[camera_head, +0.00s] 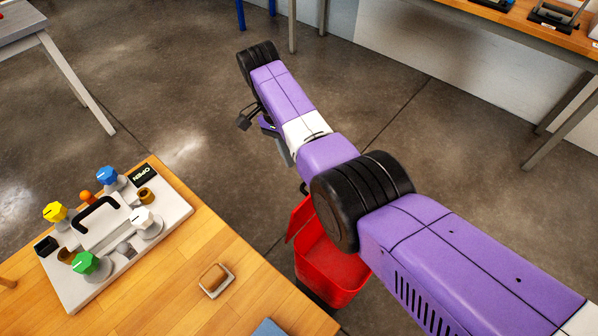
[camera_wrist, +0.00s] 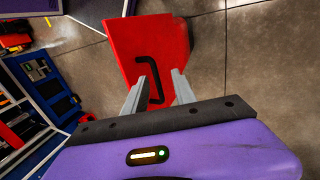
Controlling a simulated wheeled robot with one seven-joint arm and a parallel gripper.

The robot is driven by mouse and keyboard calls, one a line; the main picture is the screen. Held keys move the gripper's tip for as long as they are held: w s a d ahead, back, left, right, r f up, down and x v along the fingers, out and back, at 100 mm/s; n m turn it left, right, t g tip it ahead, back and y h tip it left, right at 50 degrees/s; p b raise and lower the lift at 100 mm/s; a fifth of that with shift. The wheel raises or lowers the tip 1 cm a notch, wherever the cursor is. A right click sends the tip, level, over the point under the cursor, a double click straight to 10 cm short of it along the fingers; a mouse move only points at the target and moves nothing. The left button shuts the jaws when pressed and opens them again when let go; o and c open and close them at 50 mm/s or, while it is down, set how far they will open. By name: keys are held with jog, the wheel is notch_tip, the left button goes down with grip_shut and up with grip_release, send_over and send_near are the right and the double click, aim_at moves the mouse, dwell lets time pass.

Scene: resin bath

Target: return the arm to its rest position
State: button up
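My purple arm stretches across the head view from the lower right to the upper middle. In the wrist view the two grey fingers of my gripper (camera_wrist: 159,73) stand apart. A red panel (camera_wrist: 125,40) with a black handle (camera_wrist: 142,60) lies beyond them, and the handle shows between the fingers. I cannot tell how far the handle is from them. My fingers are not clearly seen in the head view.
A red bin (camera_head: 330,272) stands on the floor under my arm, partly hidden by it. The wooden table (camera_head: 235,270) at lower left carries a panel with coloured knobs (camera_head: 125,245) and a brush-like block (camera_head: 216,280). Open floor (camera_head: 170,90) lies left of my arm.

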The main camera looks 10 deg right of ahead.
jog(key=shift+w+a+r, duration=0.15)
jog(key=shift+w+r, duration=0.05)
jog(key=shift+r, duration=0.5)
